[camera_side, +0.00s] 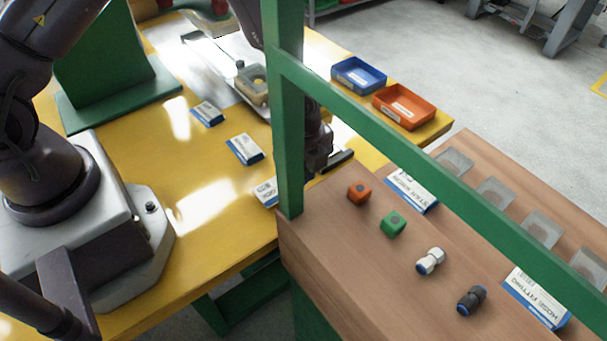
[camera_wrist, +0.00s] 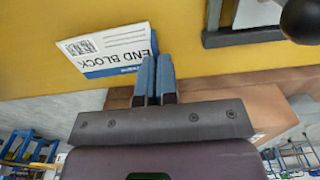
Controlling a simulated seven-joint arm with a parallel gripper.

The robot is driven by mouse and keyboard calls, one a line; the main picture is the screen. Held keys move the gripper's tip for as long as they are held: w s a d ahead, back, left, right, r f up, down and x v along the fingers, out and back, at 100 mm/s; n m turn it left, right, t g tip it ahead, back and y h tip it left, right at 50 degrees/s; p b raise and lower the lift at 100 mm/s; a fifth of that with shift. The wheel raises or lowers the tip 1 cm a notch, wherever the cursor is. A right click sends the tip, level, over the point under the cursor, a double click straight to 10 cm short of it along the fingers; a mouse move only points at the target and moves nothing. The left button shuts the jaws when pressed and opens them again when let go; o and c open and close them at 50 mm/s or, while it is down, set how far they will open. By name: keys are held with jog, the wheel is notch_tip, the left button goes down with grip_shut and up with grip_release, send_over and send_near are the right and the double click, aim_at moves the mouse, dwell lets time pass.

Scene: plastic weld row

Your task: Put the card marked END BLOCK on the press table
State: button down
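The END BLOCK card (camera_wrist: 105,48) is white with a code square and a blue lower strip. It shows in the wrist view against the yellow table, close to the table edge. A card in the side view (camera_side: 265,193), partly behind the green post, appears to be the same one. My gripper (camera_wrist: 155,62) has its blue fingertips close together at the card's right end, overlapping its lower right corner. Whether they grip it is unclear. In the side view my gripper is largely behind the post.
Two other cards (camera_side: 207,113) (camera_side: 244,149) lie on the yellow table (camera_side: 190,180). Blue (camera_side: 358,76) and orange (camera_side: 403,107) trays stand at its far side. The green frame post (camera_side: 289,140) rises beside the wooden bench (camera_side: 340,255), which holds small blocks and fittings.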

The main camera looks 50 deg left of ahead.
jog(key=shift+f, duration=0.9)
jog(key=shift+f, duration=0.15)
jog(key=c, duration=1.4)
grip_release()
jog(key=s+a+r+n+t+y, duration=0.1)
jog(key=s+a+r+n, duration=0.15)
jog(key=r, duration=0.65)
jog(key=s+a+r+n, duration=0.1)
jog(key=a+r+n, duration=0.15)
jog(key=r, duration=0.55)
jog(key=s+a+r+n+t+y, duration=0.1)
jog(key=a+r+n, duration=0.15)
jog(key=r, duration=0.65)
jog(key=s+r+n+t, duration=0.1)
jog(key=s+r+n, duration=0.2)
jog(key=s, duration=0.1)
jog(key=s+a+r+n+t+h, duration=0.1)
jog(key=s+r+n, duration=0.1)
jog(key=s+n, duration=0.2)
jog(key=s+a+r+n+t+h, duration=0.1)
jog(key=s+r+n, duration=0.2)
jog(key=s, duration=0.1)
jog(key=shift+a+r+n+t, duration=0.2)
jog(key=shift+r+n+t, duration=0.05)
jog(key=shift+r+t, duration=0.1)
